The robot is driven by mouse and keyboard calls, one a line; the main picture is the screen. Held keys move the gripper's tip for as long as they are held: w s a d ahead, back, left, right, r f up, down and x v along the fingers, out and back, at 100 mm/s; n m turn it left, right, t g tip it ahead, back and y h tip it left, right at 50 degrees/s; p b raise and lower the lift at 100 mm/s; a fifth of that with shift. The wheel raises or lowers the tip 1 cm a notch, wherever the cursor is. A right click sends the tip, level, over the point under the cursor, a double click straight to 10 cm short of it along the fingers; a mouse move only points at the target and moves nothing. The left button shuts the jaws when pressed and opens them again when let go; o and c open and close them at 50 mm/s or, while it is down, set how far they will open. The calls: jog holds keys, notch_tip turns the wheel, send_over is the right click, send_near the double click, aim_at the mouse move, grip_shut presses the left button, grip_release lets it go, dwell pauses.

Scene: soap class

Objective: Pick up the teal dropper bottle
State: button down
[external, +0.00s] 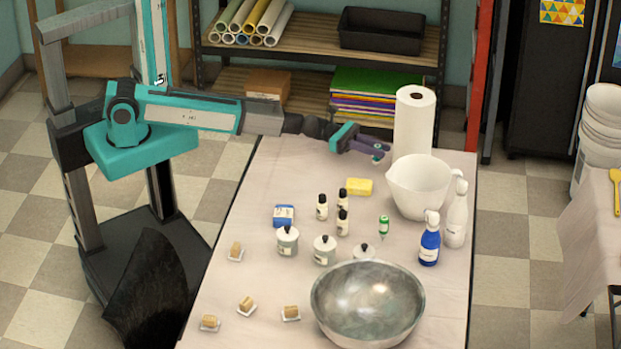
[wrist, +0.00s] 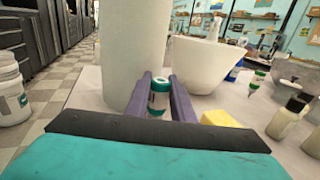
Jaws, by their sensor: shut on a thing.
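The teal dropper bottle (wrist: 159,91), white with a teal cap, is between the two purple fingers of my gripper (wrist: 160,86) in the wrist view. The fingers press on it from both sides. In the external view my gripper (external: 381,153) is over the far end of the table, just left of the paper towel roll.
The paper towel roll (external: 414,122) and white pitcher (external: 420,186) stand close to my gripper. A yellow soap bar (external: 359,187), several black-capped bottles, a green-capped bottle (external: 383,226), spray bottles and a metal bowl (external: 367,300) are nearer.

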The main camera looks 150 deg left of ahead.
jog(key=shift+r, duration=0.15)
jog(key=shift+r, duration=0.75)
notch_tip(320, 180, up, 2)
jog(key=s+d+r+p, duration=0.1)
jog(key=s+d+p, duration=0.2)
jog(key=s+d, duration=0.4)
jog(key=shift+d+p, duration=0.4)
jog(key=shift+d, duration=0.4)
jog(key=shift+s+r+p, duration=0.1)
jog(key=shift+s+p, duration=0.05)
jog(key=shift+p, duration=0.3)
jog(key=s+d+p, duration=0.1)
jog(key=p, duration=0.3)
jog(key=s+d+p, duration=0.2)
jog(key=p, duration=0.3)
jog(key=shift+d, duration=0.3)
